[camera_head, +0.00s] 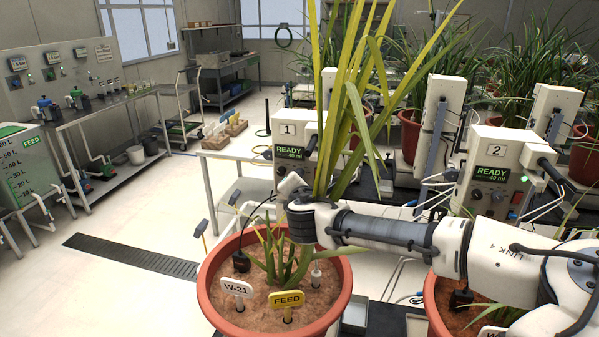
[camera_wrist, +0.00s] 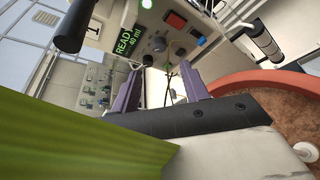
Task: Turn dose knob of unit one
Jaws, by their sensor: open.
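Unit one (camera_head: 288,125) is a pale box marked 1, behind the front plant. Its green display (camera_head: 289,153) reads READY 40 ml and shows sideways in the wrist view (camera_wrist: 128,45). In the wrist view a dark round knob (camera_wrist: 159,45) sits on the panel beside the display. A red button (camera_wrist: 176,20) is above it; I cannot read which control is marked dose. My gripper (camera_wrist: 159,76) is open and empty, its two purple fingers pointing at the panel with the knob ahead between them. In the head view leaves and my wrist hide the fingers and lower panel.
A terracotta pot (camera_head: 335,305) with tags W-21 and FEED stands below my arm. Its tall leaves (camera_head: 345,90) cross in front of unit one, and a green leaf (camera_wrist: 70,140) fills the wrist view's lower left. Unit two (camera_head: 497,150) stands at right.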

